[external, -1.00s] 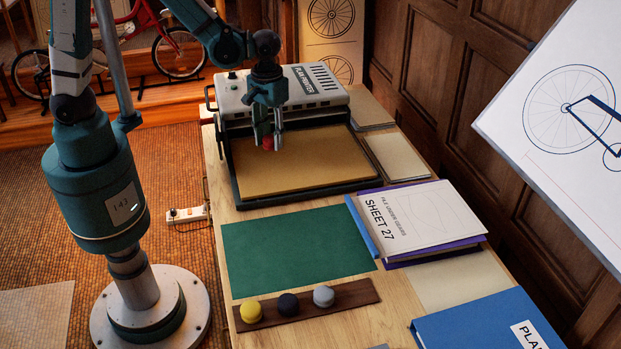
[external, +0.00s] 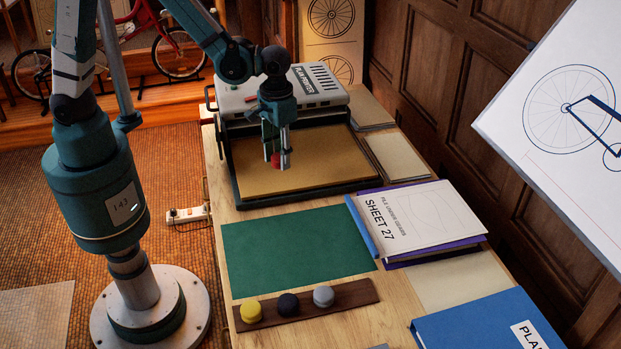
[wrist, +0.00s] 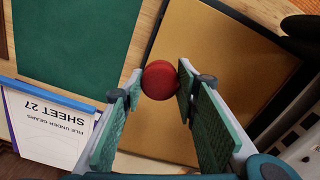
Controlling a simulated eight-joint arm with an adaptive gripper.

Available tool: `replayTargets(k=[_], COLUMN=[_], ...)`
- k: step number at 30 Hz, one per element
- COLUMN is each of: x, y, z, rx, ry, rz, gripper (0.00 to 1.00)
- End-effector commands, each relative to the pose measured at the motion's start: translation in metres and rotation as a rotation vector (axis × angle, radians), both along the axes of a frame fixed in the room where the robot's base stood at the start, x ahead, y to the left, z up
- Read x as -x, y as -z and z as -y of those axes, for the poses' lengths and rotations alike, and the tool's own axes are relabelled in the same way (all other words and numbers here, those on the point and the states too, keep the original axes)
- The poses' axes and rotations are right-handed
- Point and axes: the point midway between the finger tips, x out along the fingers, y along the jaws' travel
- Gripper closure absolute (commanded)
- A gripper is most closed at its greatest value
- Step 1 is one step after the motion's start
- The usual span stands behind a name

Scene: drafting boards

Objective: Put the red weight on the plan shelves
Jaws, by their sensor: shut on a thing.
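The red weight (external: 275,160) is a small round red piece. My gripper (external: 278,158) is shut on it and holds it over the tan bed of the plan printer. In the wrist view the red weight (wrist: 159,80) sits between the tips of my gripper's green-padded fingers (wrist: 160,84). The fingers hide part of it in the external view. I cannot make out any plan shelves in these frames.
The plan printer (external: 235,95) stands at the table's far end. A green mat (external: 295,250) is clear. A wooden strip (external: 355,294) holds yellow, dark and grey weights. Folders (external: 420,215) and a blue binder (external: 475,330) lie to the right. A tilted drawing board (external: 550,150) stands at right.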

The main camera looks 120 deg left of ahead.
Motion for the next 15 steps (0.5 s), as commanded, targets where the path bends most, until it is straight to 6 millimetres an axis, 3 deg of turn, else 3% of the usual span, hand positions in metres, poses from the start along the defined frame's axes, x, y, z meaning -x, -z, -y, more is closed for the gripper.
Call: replayTargets(k=[15], x=[-0.082], y=[0.033], z=[0.089], rx=[0.000], ry=[0.419], rz=[0.000], gripper=[0.90])
